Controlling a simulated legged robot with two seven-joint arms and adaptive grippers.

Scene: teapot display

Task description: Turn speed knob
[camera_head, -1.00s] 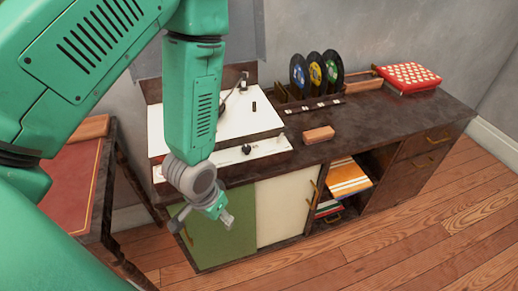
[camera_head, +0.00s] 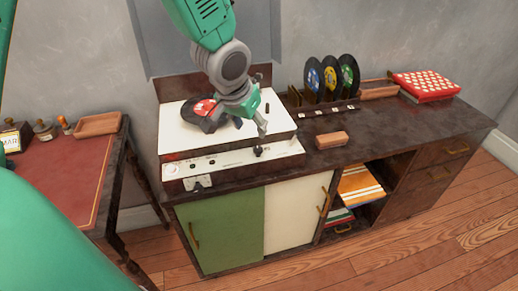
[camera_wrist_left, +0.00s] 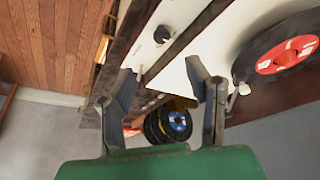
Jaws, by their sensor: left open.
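The record player (camera_head: 180,137) is a white-topped box on the dark cabinet. A small black knob (camera_head: 257,151) stands on its pale front panel, right of the middle; in the left wrist view the knob (camera_wrist_left: 161,34) lies beyond the fingertips. My left gripper (camera_head: 238,124) hangs over the player, just behind the knob. In the left wrist view its fingers (camera_wrist_left: 160,70) are spread, with nothing held between them. A black record with a red label (camera_head: 203,107) lies on the player, partly hidden by the gripper. My right gripper is out of view.
Several upright records (camera_head: 331,78) stand in a rack right of the player. A brown block (camera_head: 331,140) lies on the cabinet top, and a red-and-white box (camera_head: 426,85) is at the far right. A red-topped table (camera_head: 60,185) stands at left.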

